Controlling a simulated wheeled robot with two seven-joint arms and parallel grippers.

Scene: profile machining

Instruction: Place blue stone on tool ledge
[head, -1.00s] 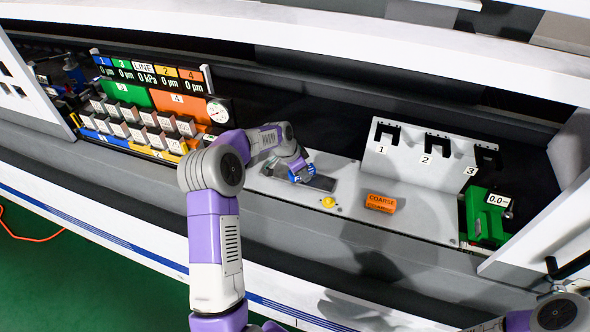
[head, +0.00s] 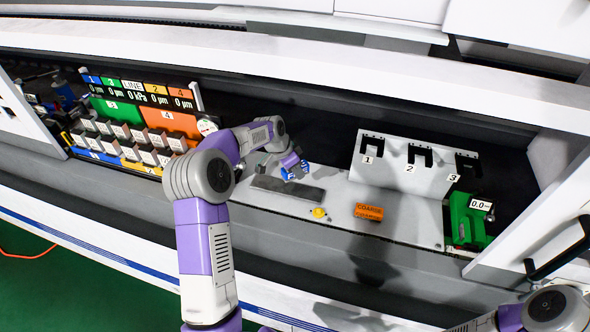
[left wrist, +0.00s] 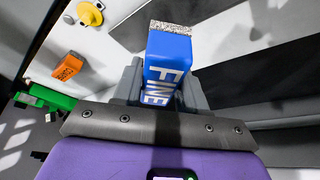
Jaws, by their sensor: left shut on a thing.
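The blue stone (head: 296,173), marked FINE with a grainy grey end, is held in my left gripper (head: 291,165). In the left wrist view the blue stone (left wrist: 166,72) stands out from between the dark jaws of the left gripper (left wrist: 160,88), which are shut on it. In the head view it is over the back edge of a dark flat plate (head: 275,188) on the light grey ledge (head: 335,197). I cannot tell its exact height. The orange COARSE stone (head: 369,212) lies on the ledge to the right. My right gripper is not in view.
A yellow knob (head: 319,212) sits between the dark plate and the orange stone. A grey rack with slots 1, 2 and 3 (head: 388,178) stands behind. A green gauge (head: 464,220) is at the right end. A panel with several blocks is left.

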